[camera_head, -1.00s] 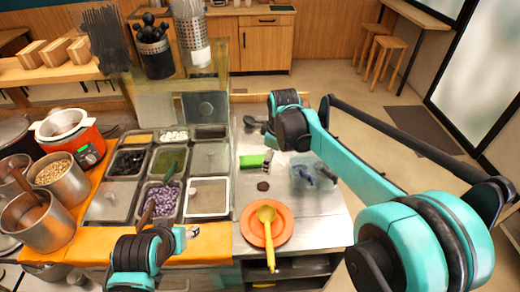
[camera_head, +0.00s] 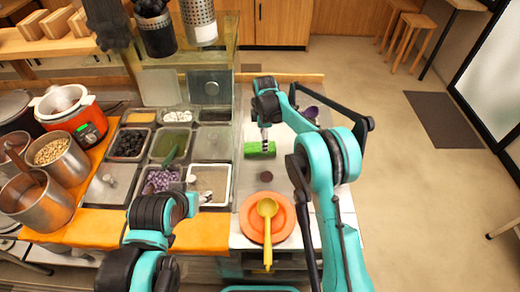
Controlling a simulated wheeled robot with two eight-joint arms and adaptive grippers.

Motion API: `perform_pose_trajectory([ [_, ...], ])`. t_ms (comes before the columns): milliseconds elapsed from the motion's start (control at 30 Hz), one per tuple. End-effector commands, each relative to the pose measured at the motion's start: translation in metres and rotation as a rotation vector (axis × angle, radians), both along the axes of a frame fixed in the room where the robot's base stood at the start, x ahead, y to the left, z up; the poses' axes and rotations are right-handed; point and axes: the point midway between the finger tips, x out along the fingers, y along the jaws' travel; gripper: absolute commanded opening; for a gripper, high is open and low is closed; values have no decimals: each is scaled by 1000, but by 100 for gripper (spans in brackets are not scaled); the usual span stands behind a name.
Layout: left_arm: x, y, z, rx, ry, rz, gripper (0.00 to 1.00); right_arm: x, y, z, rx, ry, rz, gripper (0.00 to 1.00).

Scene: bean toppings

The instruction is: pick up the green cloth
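The green cloth (camera_head: 252,150) is a small bright green bundle lying on the steel counter, right of the topping pans. My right gripper (camera_head: 264,146) points down at it from above, its tip at or just over the cloth. The gripper hides part of the cloth, and I cannot tell whether its fingers are open or closed on it. My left gripper (camera_head: 205,197) is low over the front of the topping pans, near the white-bottomed pan, far from the cloth. Its fingers are too small to read.
An orange plate (camera_head: 250,226) with a yellow ladle (camera_head: 267,225) sits at the counter's front. A small dark round piece (camera_head: 266,176) lies between plate and cloth. Topping pans (camera_head: 211,182) fill the left. A purple scoop (camera_head: 311,112) is behind my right arm.

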Motion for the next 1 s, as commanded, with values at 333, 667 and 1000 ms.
perform_pose_trajectory([
  [333,0,0,-11,0,0,0,51,1,0,-33,0,-1,-1,80],
  [667,0,0,-11,0,0,0,51,1,0,-33,0,-1,-1,27],
  [1000,0,0,-10,0,0,0,51,1,0,-30,0,-1,-1,26],
])
